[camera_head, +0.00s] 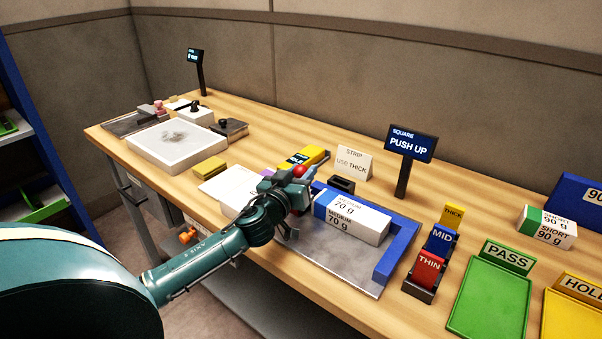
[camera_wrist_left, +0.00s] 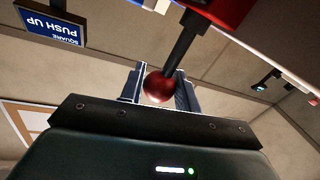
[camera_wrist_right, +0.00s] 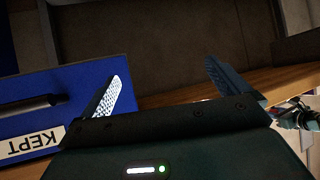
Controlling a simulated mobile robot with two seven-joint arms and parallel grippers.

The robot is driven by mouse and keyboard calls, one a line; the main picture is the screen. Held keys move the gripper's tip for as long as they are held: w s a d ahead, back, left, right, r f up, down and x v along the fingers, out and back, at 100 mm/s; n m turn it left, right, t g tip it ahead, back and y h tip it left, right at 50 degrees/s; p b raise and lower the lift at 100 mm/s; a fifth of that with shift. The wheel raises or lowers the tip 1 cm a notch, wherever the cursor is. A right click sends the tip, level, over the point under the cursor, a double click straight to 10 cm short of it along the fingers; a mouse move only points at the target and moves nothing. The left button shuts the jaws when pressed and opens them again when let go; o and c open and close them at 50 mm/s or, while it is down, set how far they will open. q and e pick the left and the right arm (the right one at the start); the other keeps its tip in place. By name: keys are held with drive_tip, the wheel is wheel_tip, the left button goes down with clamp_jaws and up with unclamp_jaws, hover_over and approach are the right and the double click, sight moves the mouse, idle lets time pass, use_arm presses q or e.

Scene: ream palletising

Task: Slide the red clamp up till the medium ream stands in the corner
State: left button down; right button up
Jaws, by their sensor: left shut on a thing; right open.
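The medium ream (camera_head: 352,218), white with a blue end and marked "MEDIUM 70 g", lies on the grey metal plate (camera_head: 330,268). A blue corner fence (camera_head: 402,250) runs behind it and at its right end; whether the ream touches both sides cannot be told. My left gripper (camera_head: 297,181) is at the ream's left end, shut on the clamp's round red knob (camera_wrist_left: 159,88). A dark rod joins the knob to the red clamp body (camera_wrist_left: 228,8); my gripper mostly hides the clamp in the head view. My right gripper (camera_wrist_right: 166,62) is open and empty, outside the head view.
A display (camera_head: 411,143) reads "SQUARE PUSH UP". THIN, MID and THICK strips stand in a holder (camera_head: 420,290) right of the fence. Green PASS (camera_head: 492,295) and yellow HOLD (camera_head: 572,320) trays lie farther right. A blue "KEPT" bin (camera_wrist_right: 70,85) is near my right gripper.

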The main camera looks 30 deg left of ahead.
use_arm(q)
drive_tip(key=shift+s+d, duration=0.15)
drive_tip(key=shift+d, duration=2.1)
use_arm(e)
drive_tip(key=shift+a, duration=0.1)
use_arm(q)
drive_tip(key=c, duration=1.1)
unclamp_jaws()
drive_tip(key=shift+o, duration=0.2)
use_arm(e)
drive_tip(key=shift+w+r, duration=0.1)
drive_tip(key=shift+w, duration=0.1)
use_arm(q)
drive_tip(key=s+d+b, duration=0.1)
drive_tip(key=s+b, duration=0.1)
drive_tip(key=s, duration=1.1)
drive_tip(key=shift+d, duration=0.25)
use_arm(e)
drive_tip(key=shift+a+f, duration=0.25)
drive_tip(key=shift+a, duration=0.1)
drive_tip(key=shift+t, duration=0.3)
